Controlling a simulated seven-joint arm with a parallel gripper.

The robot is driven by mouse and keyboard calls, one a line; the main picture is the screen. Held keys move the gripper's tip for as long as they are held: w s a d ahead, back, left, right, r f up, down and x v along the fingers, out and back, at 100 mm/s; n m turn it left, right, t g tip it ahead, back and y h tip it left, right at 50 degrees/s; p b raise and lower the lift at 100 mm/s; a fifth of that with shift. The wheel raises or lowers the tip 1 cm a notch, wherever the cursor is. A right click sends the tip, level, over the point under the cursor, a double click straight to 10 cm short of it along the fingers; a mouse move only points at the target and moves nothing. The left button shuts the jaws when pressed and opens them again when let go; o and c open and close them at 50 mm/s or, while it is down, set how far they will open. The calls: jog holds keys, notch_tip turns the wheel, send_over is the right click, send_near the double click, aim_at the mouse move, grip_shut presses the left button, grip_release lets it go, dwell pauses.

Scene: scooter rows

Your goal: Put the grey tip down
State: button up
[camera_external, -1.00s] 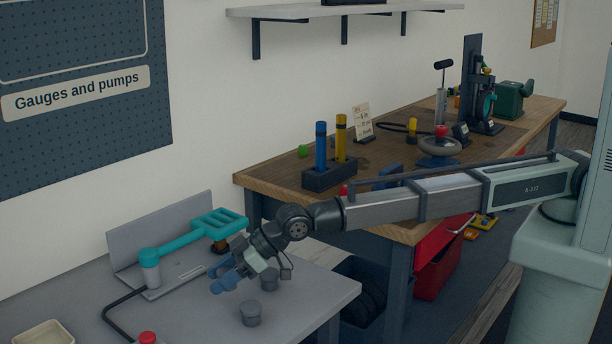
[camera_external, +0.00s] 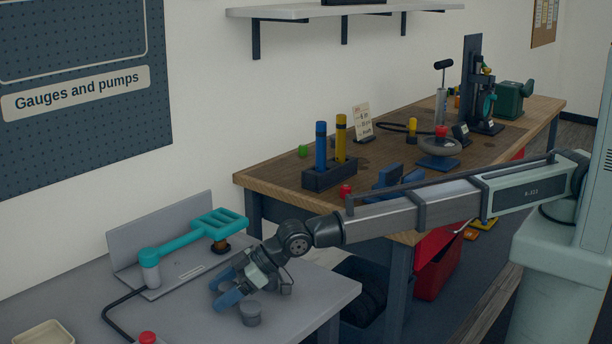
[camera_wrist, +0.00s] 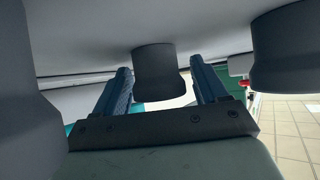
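My gripper (camera_external: 226,288) is low over the grey table at lower left in the external view, its two blue fingers spread apart. In the wrist view the fingers (camera_wrist: 161,88) stand wide, with a dark grey tip (camera_wrist: 158,72) between them in the picture; narrow gaps show on both sides. That tip's upper end in the picture meets the pale table surface. More grey tips show large at the left (camera_wrist: 32,90) and right (camera_wrist: 290,48) edges. In the external view one grey tip (camera_external: 250,314) stands on the table, right beside the fingers. My gripper hides the space behind it.
A teal-handled tool (camera_external: 195,233) lies on a grey stand behind my gripper. A red-topped item (camera_external: 148,338) and a cream tray (camera_external: 42,335) are at the front left. The wooden bench (camera_external: 400,170) stands behind my arm.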

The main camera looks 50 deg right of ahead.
jog(key=shift+o, duration=0.3)
jog(key=shift+r, duration=0.15)
jog(key=v, duration=1.1)
jog(key=shift+s+d+r, duration=0.15)
jog(key=shift+d, duration=0.15)
jog(key=shift+r, duration=0.15)
